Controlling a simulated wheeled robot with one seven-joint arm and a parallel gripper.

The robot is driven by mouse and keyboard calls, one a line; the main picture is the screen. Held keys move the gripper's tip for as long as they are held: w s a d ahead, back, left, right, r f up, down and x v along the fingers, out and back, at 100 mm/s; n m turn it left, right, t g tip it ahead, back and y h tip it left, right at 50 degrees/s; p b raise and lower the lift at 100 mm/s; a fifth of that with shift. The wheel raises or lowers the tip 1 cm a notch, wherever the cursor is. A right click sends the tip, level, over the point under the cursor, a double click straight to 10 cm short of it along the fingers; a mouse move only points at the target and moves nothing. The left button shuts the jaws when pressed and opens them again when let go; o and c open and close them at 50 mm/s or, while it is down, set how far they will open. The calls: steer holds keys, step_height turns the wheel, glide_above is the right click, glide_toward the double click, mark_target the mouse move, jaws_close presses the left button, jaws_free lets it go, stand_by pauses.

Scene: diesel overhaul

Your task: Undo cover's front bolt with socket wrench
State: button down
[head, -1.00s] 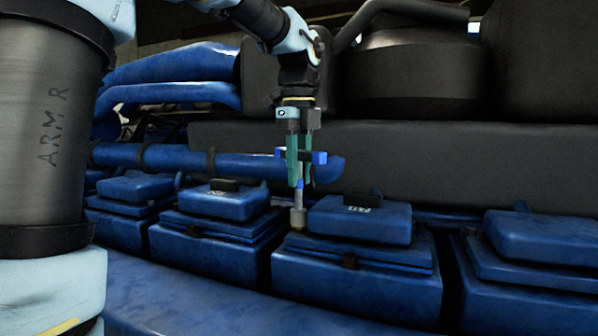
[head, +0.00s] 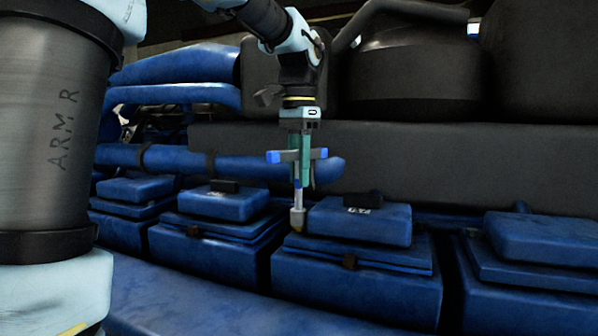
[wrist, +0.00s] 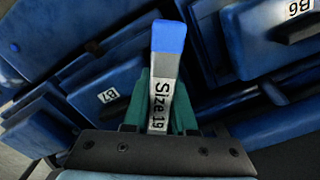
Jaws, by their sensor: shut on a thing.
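My gripper (head: 301,178) points down and is shut on the socket wrench (head: 297,200), a T-shaped tool with blue handle ends and a metal shaft. In the wrist view the wrench handle (wrist: 163,90) reads "Size 19" and has a blue end. The shaft's lower end meets the left edge of a blue cover (head: 358,222), beside its raised lid. The bolt itself is hidden under the socket, so I cannot tell whether the socket is seated on it.
More blue covers stand in a row, one to the left (head: 224,205) and one to the right (head: 545,240). A blue pipe (head: 240,165) and a dark block (head: 420,150) run behind. The wrist view shows labels "B7" (wrist: 108,95) and "B6" (wrist: 298,8).

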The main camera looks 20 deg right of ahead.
steer(key=n, duration=0.3)
steer(key=shift+n, duration=0.4)
